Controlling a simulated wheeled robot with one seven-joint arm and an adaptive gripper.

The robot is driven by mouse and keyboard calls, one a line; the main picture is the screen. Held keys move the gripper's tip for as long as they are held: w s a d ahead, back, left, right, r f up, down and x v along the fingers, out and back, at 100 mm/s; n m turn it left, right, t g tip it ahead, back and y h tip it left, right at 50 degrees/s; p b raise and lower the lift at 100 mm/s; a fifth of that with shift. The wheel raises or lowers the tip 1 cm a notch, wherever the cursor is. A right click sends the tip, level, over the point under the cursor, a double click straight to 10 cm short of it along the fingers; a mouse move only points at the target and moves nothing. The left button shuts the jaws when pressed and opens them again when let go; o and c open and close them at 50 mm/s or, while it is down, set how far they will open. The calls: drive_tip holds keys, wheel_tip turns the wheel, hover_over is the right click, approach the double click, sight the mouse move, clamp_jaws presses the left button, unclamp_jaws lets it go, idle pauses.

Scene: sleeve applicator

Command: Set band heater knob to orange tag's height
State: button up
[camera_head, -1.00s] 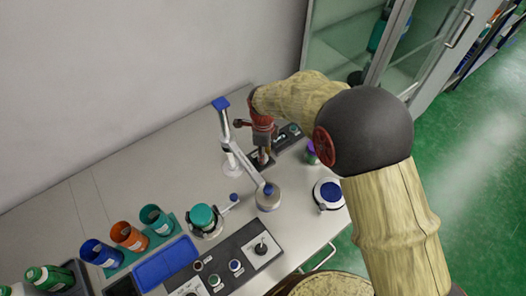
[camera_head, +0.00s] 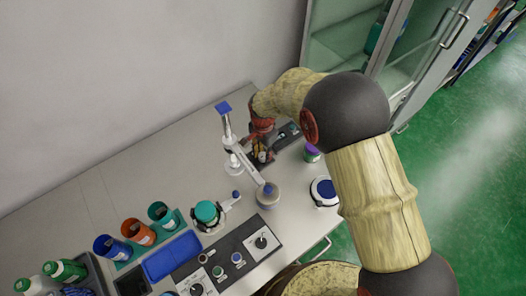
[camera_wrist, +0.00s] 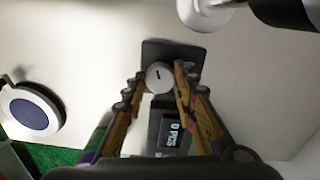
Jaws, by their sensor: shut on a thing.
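My gripper (camera_head: 262,150) points down at a small dark device at the back of the table. In the wrist view my gripper (camera_wrist: 160,72) has a finger on each side of a round white knob (camera_wrist: 158,77) with a short black mark, and is shut on it. The knob sits on the dark device (camera_wrist: 172,50), whose display (camera_wrist: 172,134) reads "0 PCS". I cannot tell from a label whether this is the band heater knob. I cannot make out an orange tag in either view.
A white jointed stand (camera_head: 240,160) rises close left of my gripper. A control panel (camera_head: 225,248) with several knobs lies at the front. Blue, orange and green cups (camera_head: 162,214) and a blue tray (camera_head: 170,257) stand left. A blue-topped round item (camera_head: 325,190) sits right.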

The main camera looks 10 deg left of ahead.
drive_tip(key=n+p, duration=0.1)
drive_tip(key=n, duration=0.3)
drive_tip(key=shift+r+n, duration=0.1)
drive_tip(key=shift+n, duration=0.2)
drive_tip(key=n+p, duration=0.1)
drive_tip(key=n, duration=0.3)
drive_tip(key=shift+n, duration=0.3)
drive_tip(key=n+p, duration=0.1)
drive_tip(key=n, duration=0.3)
drive_tip(key=shift+n, duration=0.3)
drive_tip(key=n, duration=0.4)
drive_tip(key=shift+p, duration=0.35)
drive_tip(key=n, duration=0.5)
drive_tip(key=n+p, duration=0.1)
drive_tip(key=n, duration=0.3)
drive_tip(key=shift+n, duration=0.3)
drive_tip(key=n, duration=0.5)
drive_tip(key=shift+n, duration=2.3)
